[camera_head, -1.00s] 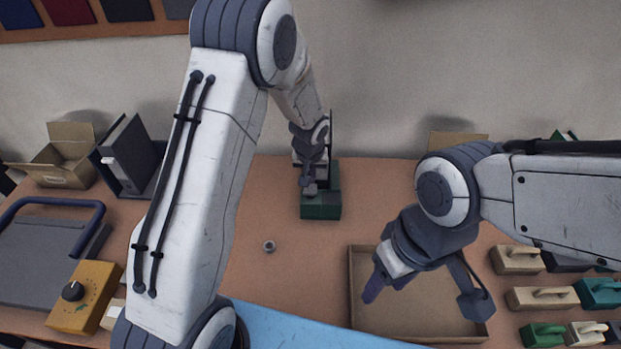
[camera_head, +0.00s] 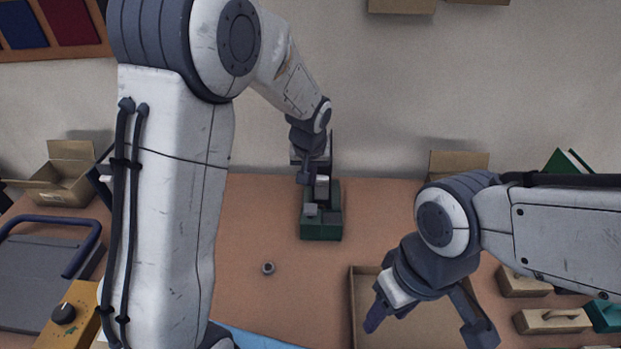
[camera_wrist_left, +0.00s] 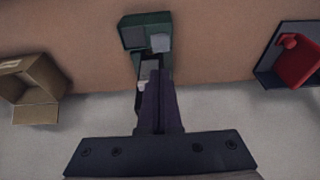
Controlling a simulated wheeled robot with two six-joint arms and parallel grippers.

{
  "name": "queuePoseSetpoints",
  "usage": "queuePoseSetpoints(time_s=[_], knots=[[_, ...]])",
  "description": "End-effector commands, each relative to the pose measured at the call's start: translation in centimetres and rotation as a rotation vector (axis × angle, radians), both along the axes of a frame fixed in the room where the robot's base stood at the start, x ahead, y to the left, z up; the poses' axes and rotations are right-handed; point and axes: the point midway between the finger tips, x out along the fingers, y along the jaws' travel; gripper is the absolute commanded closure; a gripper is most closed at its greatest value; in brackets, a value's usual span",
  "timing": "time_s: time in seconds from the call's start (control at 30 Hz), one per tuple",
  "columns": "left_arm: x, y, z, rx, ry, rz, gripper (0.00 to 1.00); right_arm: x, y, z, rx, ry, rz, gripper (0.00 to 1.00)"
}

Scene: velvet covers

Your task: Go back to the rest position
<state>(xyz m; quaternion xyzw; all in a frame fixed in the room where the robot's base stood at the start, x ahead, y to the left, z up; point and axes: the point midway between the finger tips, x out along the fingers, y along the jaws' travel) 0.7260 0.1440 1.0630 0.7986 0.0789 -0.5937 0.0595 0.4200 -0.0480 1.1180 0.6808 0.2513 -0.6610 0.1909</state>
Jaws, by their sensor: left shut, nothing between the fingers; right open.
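My left gripper (camera_head: 304,176) is shut and empty in the head view. It hangs above the back of a dark green device (camera_head: 321,228) that stands near the wall. In the left wrist view, the shut fingers (camera_wrist_left: 158,76) overlap the near part of the green device (camera_wrist_left: 143,22); I cannot tell whether they touch it. My right gripper (camera_head: 420,325) is open and empty above the cardboard tray (camera_head: 355,292). My left arm hides part of the table's left side.
An open cardboard box (camera_head: 62,180) and a grey board with a blue handle (camera_head: 40,290) are on the left. Handled blocks (camera_head: 552,320) sit on the right. A red object (camera_wrist_left: 297,62) shows in the left wrist view.

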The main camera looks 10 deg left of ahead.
Motion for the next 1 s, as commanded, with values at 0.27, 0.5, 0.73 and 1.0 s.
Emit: queuePoseSetpoints(time_s=[0.27,0.5,0.73,1.0], knots=[[0.0,0.0,0.0,0.0,0.0,0.0,1.0,0.0,0.0,0.0,0.0,0.0,0.0,0.47],[-2.8,-2.5,1.4,0.001,0.022,-0.084,1.0,0.0,0.0,0.0,0.0,0.0,0.0,0.47],[-15.9,-8.9,4.9,-0.001,0.127,-0.44,1.0,0.0,0.0,0.0,0.0,0.0,0.0,0.47],[-28.8,-9.9,5.6,-0.014,0.237,-0.79,1.0,0.0,0.0,0.0,0.0,0.0,0.0,0.47]])
